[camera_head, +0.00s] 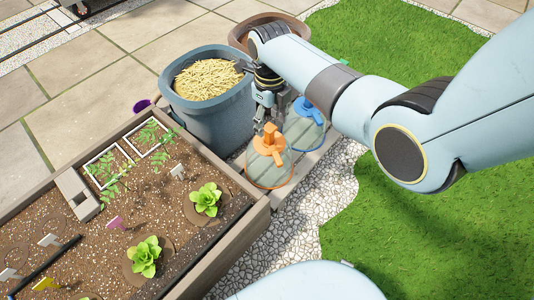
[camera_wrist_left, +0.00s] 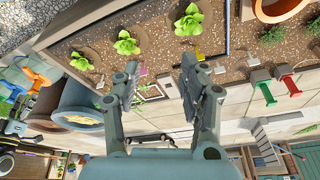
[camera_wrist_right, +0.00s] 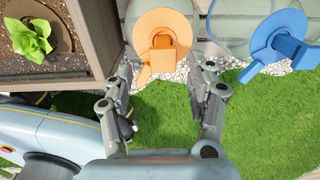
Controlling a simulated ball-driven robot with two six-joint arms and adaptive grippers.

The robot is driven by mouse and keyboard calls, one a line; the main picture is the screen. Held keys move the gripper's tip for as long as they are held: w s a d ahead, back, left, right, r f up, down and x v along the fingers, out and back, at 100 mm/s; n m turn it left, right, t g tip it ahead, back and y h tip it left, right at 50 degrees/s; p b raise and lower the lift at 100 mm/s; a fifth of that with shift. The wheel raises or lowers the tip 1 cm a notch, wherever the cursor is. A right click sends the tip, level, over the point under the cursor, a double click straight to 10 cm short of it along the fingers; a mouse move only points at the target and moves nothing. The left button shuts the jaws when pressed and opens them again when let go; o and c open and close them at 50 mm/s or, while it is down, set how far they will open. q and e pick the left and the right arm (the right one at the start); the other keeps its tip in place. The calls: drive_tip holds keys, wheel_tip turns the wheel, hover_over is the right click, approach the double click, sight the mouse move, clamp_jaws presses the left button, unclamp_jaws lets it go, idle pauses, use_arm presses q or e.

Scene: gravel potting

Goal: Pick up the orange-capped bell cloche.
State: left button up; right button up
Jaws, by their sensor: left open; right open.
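The orange-capped bell cloche (camera_head: 269,172) is clear with an orange cap and knob. It stands on a grey slab beside the planter's corner in the head view. It also shows at the top of the right wrist view (camera_wrist_right: 160,38). My right gripper (camera_head: 266,126) is open and empty, close to the orange cap and just behind it in the head view. In the right wrist view the cap lies beyond and between the open fingers (camera_wrist_right: 165,85). My left gripper (camera_wrist_left: 188,75) is open and empty in the left wrist view. It is not seen in the head view.
A blue-capped cloche (camera_head: 306,110) stands right behind the orange one, partly hidden by my right arm. A blue-grey bin of straw (camera_head: 215,115) is to the left. The wooden planter (camera_head: 235,240) holds lettuces and labels. Gravel (camera_head: 325,200) and grass (camera_head: 460,220) lie to the right.

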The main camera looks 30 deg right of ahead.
sight(270, 128)
drive_tip(key=shift+f, duration=0.2)
wheel_tip(270, 128, down, 3)
drive_tip(key=b, duration=0.3)
drive_tip(key=shift+w+d+f, duration=0.1)
drive_tip(key=shift+w+f, duration=0.05)
drive_tip(key=shift+f, duration=0.05)
drive_tip(key=shift+f+b, duration=0.65)
drive_tip(key=shift+f, duration=0.15)
use_arm(q)
wheel_tip(270, 128, down, 7)
drive_tip(key=w+t, duration=0.2)
drive_tip(key=t, duration=0.3)
drive_tip(key=shift+w+f+t, duration=0.15)
drive_tip(key=shift+w+t, duration=0.15)
drive_tip(key=shift+d, duration=0.1)
use_arm(e)
clamp_jaws()
drive_tip(key=shift+r, duration=0.2)
